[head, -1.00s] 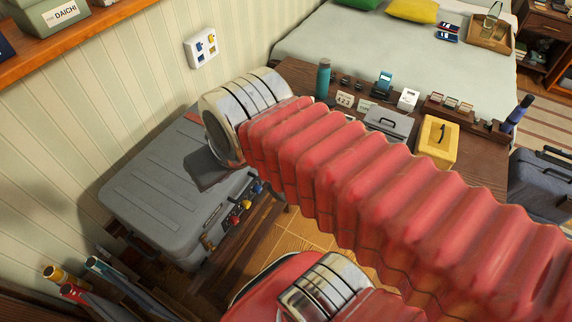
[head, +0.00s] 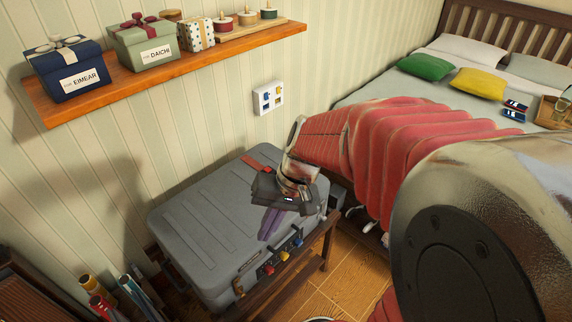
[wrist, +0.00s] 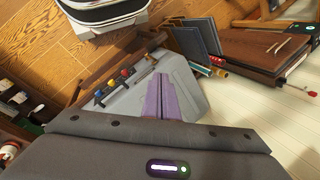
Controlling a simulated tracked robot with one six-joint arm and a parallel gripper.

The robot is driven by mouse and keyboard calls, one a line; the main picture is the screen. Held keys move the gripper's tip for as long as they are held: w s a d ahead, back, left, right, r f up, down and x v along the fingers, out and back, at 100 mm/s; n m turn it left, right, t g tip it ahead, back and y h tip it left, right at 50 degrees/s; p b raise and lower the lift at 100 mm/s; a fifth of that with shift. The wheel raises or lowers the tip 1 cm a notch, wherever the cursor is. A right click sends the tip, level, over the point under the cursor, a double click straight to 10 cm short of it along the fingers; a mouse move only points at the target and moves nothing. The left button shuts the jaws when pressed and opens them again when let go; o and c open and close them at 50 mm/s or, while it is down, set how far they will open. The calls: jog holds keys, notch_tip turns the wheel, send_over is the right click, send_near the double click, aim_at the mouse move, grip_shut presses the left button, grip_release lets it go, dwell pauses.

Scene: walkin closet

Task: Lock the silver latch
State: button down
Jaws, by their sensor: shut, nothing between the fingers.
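The large grey hard case (head: 200,215) lies flat and closed in the head view. Along its front side is a row of small coloured latches: red (head: 268,270), yellow (head: 283,257) and blue (head: 297,243). I cannot clearly pick out the silver latch. My gripper (head: 268,232) has purple fingers and hangs over the right part of the case lid, pointing down. In the wrist view the two fingers (wrist: 163,82) lie side by side, shut and empty, with the case (wrist: 130,102) behind them and the latch row (wrist: 110,84) to their left.
The case rests on a wooden stand (head: 325,240). A wall shelf (head: 190,65) with gift boxes is above it, and a white switch panel (head: 268,98) is on the wall. Rolled tubes (head: 105,300) stand at lower left. A bed (head: 395,95) is behind my arm.

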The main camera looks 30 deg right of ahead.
jog(key=w+d+f+m+t+y, duration=0.25)
jog(key=d+f+m, duration=0.25)
jog(key=f, duration=0.5)
jog(key=w+d+f+m+t+y, duration=0.25)
jog(key=d+f+m, duration=0.25)
jog(key=f, duration=0.5)
jog(key=w+d+f+m+t+y, duration=0.1)
jog(key=w+d+f+m+t, duration=0.15)
jog(key=d+f+m, duration=0.55)
jog(key=d+f+m+t+h, duration=0.1)
jog(key=d+f+t+h, duration=0.2)
jog(key=d+f+h, duration=0.3)
jog(key=d+f+m+t+h, duration=0.1)
jog(key=d+f+t+h, duration=0.3)
jog(key=d+f+h, duration=0.3)
jog(key=d, duration=0.5)
jog(key=shift+w+d+f+m, duration=0.25)
jog(key=shift+w+f+m, duration=0.05)
jog(key=shift+w+m, duration=0.1)
jog(key=shift+t, duration=0.25)
